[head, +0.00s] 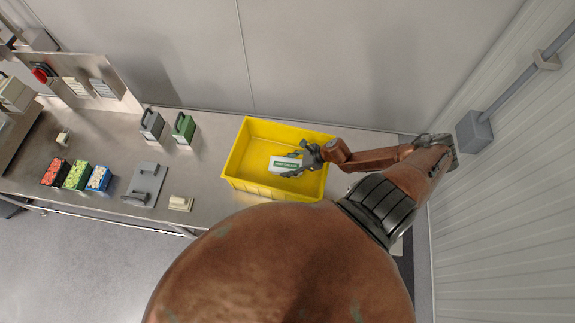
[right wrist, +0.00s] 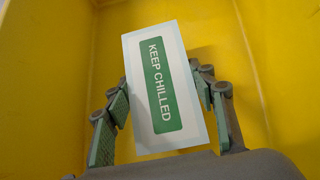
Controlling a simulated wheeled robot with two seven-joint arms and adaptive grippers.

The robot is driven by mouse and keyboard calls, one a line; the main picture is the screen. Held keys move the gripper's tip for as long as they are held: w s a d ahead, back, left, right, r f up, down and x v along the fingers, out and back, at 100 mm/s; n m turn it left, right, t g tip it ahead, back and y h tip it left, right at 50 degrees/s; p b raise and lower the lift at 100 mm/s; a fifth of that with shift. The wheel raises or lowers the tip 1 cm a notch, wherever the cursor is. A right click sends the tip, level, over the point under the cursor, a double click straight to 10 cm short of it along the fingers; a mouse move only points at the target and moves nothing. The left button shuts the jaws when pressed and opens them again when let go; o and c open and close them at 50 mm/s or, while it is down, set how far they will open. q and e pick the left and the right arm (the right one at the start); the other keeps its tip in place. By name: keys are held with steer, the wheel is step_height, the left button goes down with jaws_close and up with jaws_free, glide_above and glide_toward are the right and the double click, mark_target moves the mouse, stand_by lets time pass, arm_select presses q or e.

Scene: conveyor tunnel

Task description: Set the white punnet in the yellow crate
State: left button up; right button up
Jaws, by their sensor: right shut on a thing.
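The white punnet (head: 284,165) has a green label and shows inside the outline of the yellow crate (head: 240,157) in the head view. In the right wrist view the punnet (right wrist: 196,120) has a green "KEEP CHILLED" label, with yellow crate walls (right wrist: 50,70) around it. My right gripper (head: 297,164) is shut on the punnet; its green-padded fingers (right wrist: 165,115) are on either side of it. I cannot tell whether the punnet touches the crate floor. My left gripper is not in view.
The crate stands at the right end of a steel counter (head: 216,150). Left of it are a grey container (head: 151,125), a green container (head: 183,129), a grey handled plate (head: 146,184) and a small beige block (head: 180,203). Farther left are red, green (head: 77,175) and blue punnets.

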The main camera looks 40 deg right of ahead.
steer(key=shift+f, duration=0.2)
steer(key=o, duration=1.7)
steer(key=shift+r, duration=0.25)
steer(key=shift+b+v, duration=0.55)
steer(key=shift+v, duration=5.4)
